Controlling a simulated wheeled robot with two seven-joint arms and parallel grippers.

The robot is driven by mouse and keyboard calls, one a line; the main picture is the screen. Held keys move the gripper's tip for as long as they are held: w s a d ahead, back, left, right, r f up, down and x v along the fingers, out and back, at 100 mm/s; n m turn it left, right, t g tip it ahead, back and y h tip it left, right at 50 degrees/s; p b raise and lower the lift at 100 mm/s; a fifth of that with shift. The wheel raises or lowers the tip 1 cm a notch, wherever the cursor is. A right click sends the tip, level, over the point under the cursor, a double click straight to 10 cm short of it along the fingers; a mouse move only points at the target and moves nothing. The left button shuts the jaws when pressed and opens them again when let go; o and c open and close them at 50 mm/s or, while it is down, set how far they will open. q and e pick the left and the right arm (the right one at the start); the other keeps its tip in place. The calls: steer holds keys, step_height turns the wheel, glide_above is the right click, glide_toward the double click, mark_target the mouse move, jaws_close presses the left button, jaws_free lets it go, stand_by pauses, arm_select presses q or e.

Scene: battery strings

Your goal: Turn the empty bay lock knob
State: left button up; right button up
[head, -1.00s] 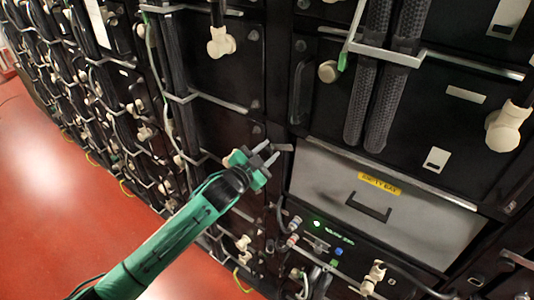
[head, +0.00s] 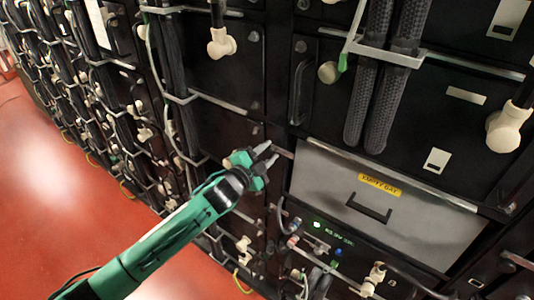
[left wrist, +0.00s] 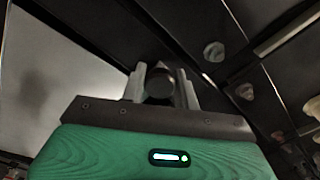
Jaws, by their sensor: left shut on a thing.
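The empty bay is a grey drawer front (head: 430,222) with a yellow label (head: 379,184) and a dark handle (head: 369,207), right of centre in the head view. My left gripper (head: 268,154) is at its upper left corner. In the left wrist view a dark round knob (left wrist: 160,85) sits between the two grey fingers of my left gripper (left wrist: 160,88), which are shut on it. The grey drawer front (left wrist: 50,85) fills the left side of that view. In the head view the knob is hidden or too small to make out. My right gripper is not in view.
Black battery units with pale connectors (head: 221,43) surround the bay. Thick braided cables (head: 382,90) hang above it. A panel with a green light (head: 317,225) and cables lies below. Open red floor (head: 75,215) is at the left.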

arm_select(q)
steer(key=o, duration=1)
steer(key=shift+c, duration=0.2)
steer(key=shift+s, duration=0.1)
steer(key=shift+s+a+f, duration=0.15)
steer(key=shift+s+a, duration=0.05)
steer(key=shift+s, duration=0.05)
steer(key=b+v, duration=0.4)
steer(key=v, duration=0.9)
